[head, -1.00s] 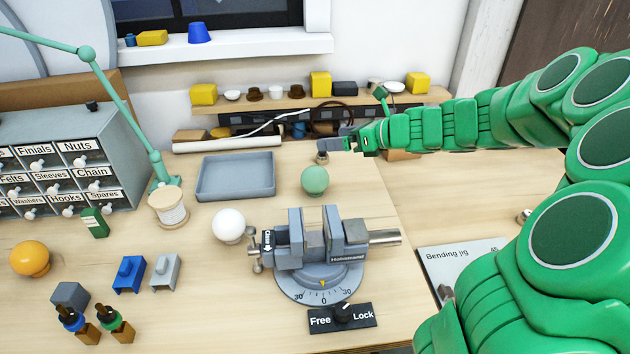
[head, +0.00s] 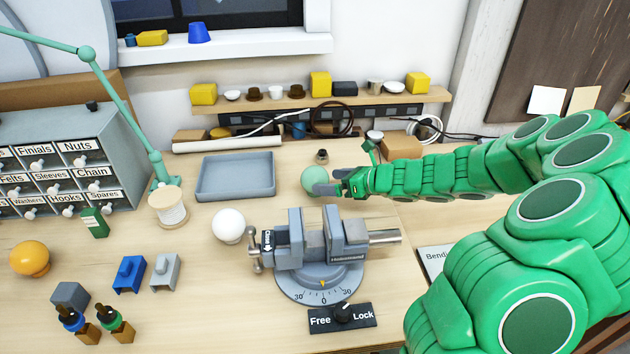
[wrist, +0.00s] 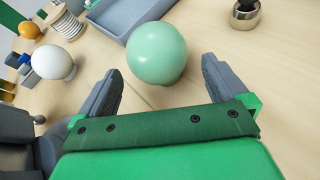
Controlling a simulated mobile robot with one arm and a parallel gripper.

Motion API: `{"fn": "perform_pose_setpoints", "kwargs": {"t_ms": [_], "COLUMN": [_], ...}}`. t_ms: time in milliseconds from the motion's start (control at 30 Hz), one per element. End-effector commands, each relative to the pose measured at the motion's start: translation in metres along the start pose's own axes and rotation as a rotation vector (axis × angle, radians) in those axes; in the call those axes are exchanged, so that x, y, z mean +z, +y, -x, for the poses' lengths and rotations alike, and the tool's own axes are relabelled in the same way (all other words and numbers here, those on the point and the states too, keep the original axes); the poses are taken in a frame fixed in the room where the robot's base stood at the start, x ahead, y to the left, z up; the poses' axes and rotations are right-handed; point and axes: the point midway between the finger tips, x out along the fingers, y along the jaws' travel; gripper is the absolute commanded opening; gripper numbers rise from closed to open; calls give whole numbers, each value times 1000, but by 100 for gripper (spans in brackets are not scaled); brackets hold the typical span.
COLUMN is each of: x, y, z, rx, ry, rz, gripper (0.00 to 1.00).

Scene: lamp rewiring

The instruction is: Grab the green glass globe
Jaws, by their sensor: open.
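The green glass globe (head: 314,178) stands on the bench behind the vise, right of the grey tray. My gripper (head: 326,183) is at its right side in the head view, at about its height. In the wrist view the globe (wrist: 157,53) sits just past the fingertips, centred roughly between them. My gripper (wrist: 160,80) is open, one grey finger on each side, with nothing held. Whether a fingertip touches the globe I cannot tell.
The grey vise (head: 320,240) stands close in front of the globe. A white globe (head: 228,225) is to the left, an orange globe (head: 30,258) further left. The empty grey tray (head: 236,194) lies left of the green globe. A small metal cup (head: 321,156) stands behind it.

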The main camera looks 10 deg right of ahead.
Motion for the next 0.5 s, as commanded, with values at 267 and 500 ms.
{"fn": "perform_pose_setpoints", "kwargs": {"t_ms": [267, 500], "x": [1, 5], "y": [1, 3], "z": [-16, -36], "rx": [2, 4], "ry": [-1, -1], "rz": [-2, -1], "gripper": [100, 100]}}
